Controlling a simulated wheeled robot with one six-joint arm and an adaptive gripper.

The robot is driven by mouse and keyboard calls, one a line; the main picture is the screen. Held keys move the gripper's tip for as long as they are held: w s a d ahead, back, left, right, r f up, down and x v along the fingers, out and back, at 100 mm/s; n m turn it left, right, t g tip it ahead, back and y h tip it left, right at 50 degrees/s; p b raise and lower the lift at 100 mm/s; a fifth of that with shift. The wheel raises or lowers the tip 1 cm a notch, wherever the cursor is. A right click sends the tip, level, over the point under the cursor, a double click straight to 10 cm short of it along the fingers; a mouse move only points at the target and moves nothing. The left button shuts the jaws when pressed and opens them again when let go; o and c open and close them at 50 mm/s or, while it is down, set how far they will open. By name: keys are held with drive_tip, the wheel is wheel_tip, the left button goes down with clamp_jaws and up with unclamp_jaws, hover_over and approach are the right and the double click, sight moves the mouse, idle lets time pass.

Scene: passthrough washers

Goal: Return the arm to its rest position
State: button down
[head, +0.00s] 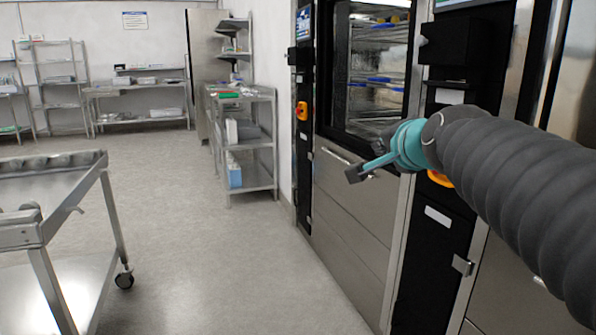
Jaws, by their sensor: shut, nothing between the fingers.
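My gripper (356,174) is at the end of my grey-sleeved arm, which reaches in from the right edge. The gripper is teal with dark fingertips and points to the left. Its fingers are shut with nothing between them. It hangs in the air in front of the washer (352,200), overlapping its lower steel panel in the picture. I cannot tell how far the fingertips are from the panel.
A steel trolley with rollers (100,185) stands at the left. A steel shelf cart (262,185) stands against the wall beyond the washer. Racks (62,105) and a bench (140,92) line the back wall. The floor (190,215) between is clear.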

drive_tip(key=s+f+n+g, duration=0.4)
drive_tip(key=s+f+n, duration=0.2)
drive_tip(key=s+f, duration=0.6)
drive_tip(key=s+f+n+g+h, duration=0.1)
drive_tip(key=s+f+n+g, duration=0.4)
drive_tip(key=s+f, duration=0.7)
wheel_tip(320, 180, down, 5)
drive_tip(key=shift+d+r+n, duration=0.1)
drive_tip(key=shift+d+n, duration=0.1)
drive_tip(key=shift+n, duration=0.2)
drive_tip(key=shift+a, duration=0.15)
